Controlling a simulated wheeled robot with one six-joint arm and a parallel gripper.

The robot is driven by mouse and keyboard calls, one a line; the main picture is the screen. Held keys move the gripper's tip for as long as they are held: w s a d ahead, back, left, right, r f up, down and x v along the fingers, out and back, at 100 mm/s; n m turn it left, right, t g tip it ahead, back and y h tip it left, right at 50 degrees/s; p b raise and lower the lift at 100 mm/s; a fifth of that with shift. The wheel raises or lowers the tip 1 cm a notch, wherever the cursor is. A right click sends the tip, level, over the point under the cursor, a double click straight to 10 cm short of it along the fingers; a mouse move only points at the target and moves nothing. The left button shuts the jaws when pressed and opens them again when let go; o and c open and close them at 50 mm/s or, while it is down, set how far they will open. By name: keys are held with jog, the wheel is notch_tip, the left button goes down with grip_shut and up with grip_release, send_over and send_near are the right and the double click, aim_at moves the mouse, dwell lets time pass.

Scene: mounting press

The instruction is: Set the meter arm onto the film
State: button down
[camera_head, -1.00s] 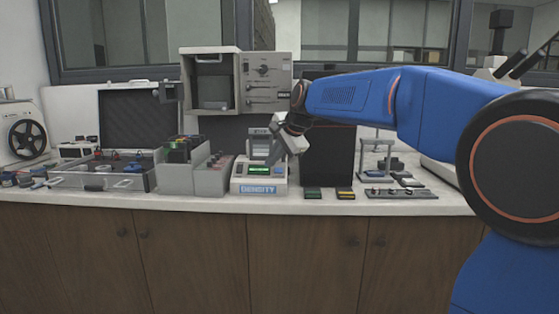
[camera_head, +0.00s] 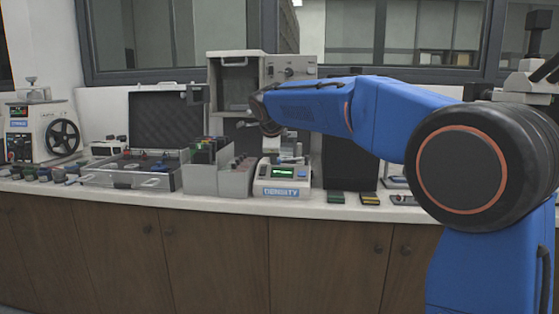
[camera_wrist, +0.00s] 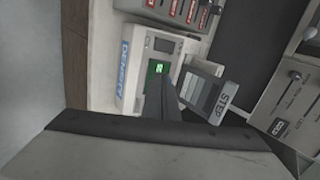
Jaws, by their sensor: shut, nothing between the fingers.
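The density meter (camera_head: 283,188), a pale box with a green display and a blue DENSITY label, stands on the counter. It also shows turned sideways in the wrist view (camera_wrist: 130,75). A strip of grey steps (camera_wrist: 203,92), which looks like the film, lies by the meter next to a plate marked STEP (camera_wrist: 227,102). I cannot pick out the meter arm clearly; my gripper covers part of that area. My gripper (camera_wrist: 162,88) is shut and empty, its dark fingers in front of the meter by the display. In the head view my wrist hides it.
A grey rack (camera_head: 203,172) stands just left of the meter, with an open case (camera_head: 130,178) beyond it. A grey cabinet (camera_head: 236,90) with a knob panel (camera_head: 290,68) is behind. Green (camera_head: 335,197) and yellow (camera_head: 369,199) blocks lie right of the meter.

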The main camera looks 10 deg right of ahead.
jog(key=shift+w+a+m+h, duration=0.15)
jog(key=shift+w+a+m, duration=0.05)
jog(key=shift+w, duration=0.25)
jog(key=shift+w+a+m+h, duration=0.15)
jog(key=shift+w+a+m, duration=0.05)
jog(key=shift+w, duration=0.25)
jog(key=shift+d, duration=0.1)
jog(key=shift+w+d, duration=0.1)
jog(key=shift+d, duration=0.6)
